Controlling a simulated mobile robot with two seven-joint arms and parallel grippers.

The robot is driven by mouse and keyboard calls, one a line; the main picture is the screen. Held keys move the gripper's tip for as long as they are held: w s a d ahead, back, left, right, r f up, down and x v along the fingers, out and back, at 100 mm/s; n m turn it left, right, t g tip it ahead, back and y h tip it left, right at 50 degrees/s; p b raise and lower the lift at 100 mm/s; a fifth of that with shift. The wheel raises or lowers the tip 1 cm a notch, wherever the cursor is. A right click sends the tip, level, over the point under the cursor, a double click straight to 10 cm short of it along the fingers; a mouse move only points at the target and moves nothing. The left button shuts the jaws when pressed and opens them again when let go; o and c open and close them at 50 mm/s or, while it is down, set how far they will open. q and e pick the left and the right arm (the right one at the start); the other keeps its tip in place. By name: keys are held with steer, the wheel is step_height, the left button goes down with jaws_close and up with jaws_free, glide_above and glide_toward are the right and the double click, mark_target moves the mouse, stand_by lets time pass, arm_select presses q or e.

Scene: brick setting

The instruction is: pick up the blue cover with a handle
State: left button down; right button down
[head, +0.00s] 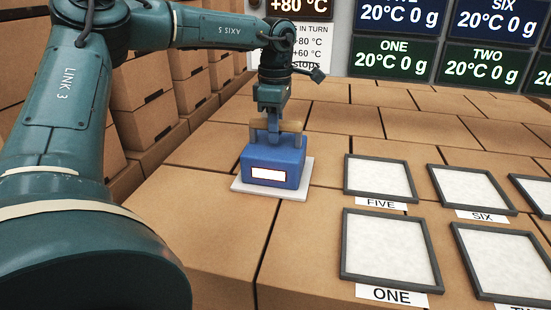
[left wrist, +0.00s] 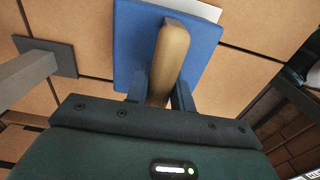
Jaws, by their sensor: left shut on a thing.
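The blue cover (head: 273,158) is a blue block with a white label on its front and a tan handle (head: 290,126) on top. It sits on a thin white plate (head: 240,187) on the brick-like surface. My left gripper (head: 274,133) comes down from above and is shut on the handle. In the left wrist view, the blue cover (left wrist: 130,50) shows with the tan handle (left wrist: 170,55) between the fingers of my left gripper (left wrist: 160,95). What is under the cover is hidden. My right gripper is not in view.
Framed white pads labelled FIVE (head: 380,178), SIX (head: 475,193) and ONE (head: 391,250) lie to the right. Display panels (head: 395,58) stand at the back. Stacked boxes (head: 143,95) line the left. The surface behind the cover is clear.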

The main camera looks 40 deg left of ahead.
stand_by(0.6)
arm_select(q)
steer(key=shift+w+r, duration=0.1)
steer(key=shift+r, duration=0.1)
steer(key=shift+r, duration=0.1)
